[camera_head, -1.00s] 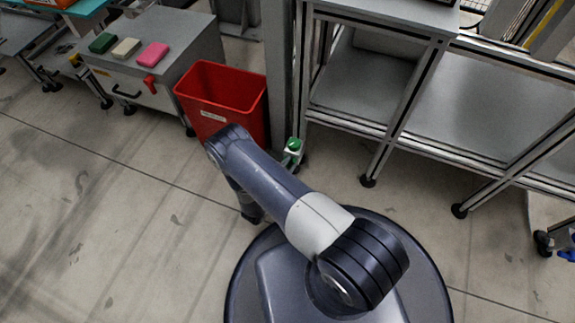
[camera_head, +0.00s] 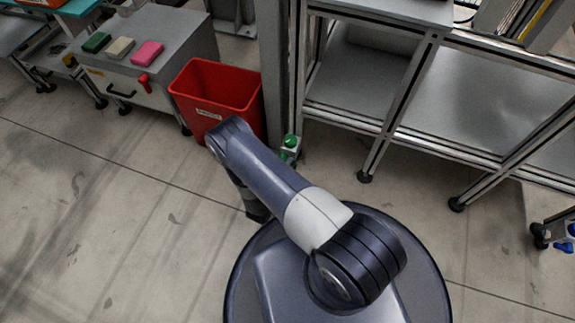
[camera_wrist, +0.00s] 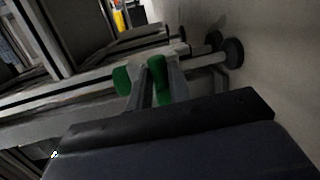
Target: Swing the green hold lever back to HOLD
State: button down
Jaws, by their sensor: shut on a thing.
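A green lever grip (camera_wrist: 158,80) stands between the two fingers of my gripper (camera_wrist: 160,88) in the wrist view, and the fingers are closed on it. A second green part (camera_wrist: 122,80) shows just left of the fingers, apart from them. In the head view a small pale fixture with a green knob (camera_head: 291,141) is low by the grey post, just beyond my arm. My gripper is hidden behind my arm there. No HOLD marking is readable, so the lever's position cannot be told.
A red bin (camera_head: 217,95) stands left of the grey post (camera_head: 274,75). A grey cabinet (camera_head: 170,60) carries green, beige and pink blocks. Metal-framed benches (camera_head: 470,90) with legs fill the right. Open floor (camera_head: 100,220) lies to the left.

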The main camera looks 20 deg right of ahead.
jog(key=shift+f+m, duration=0.2)
jog(key=shift+m, duration=0.2)
jog(key=c, duration=1.3)
grip_release()
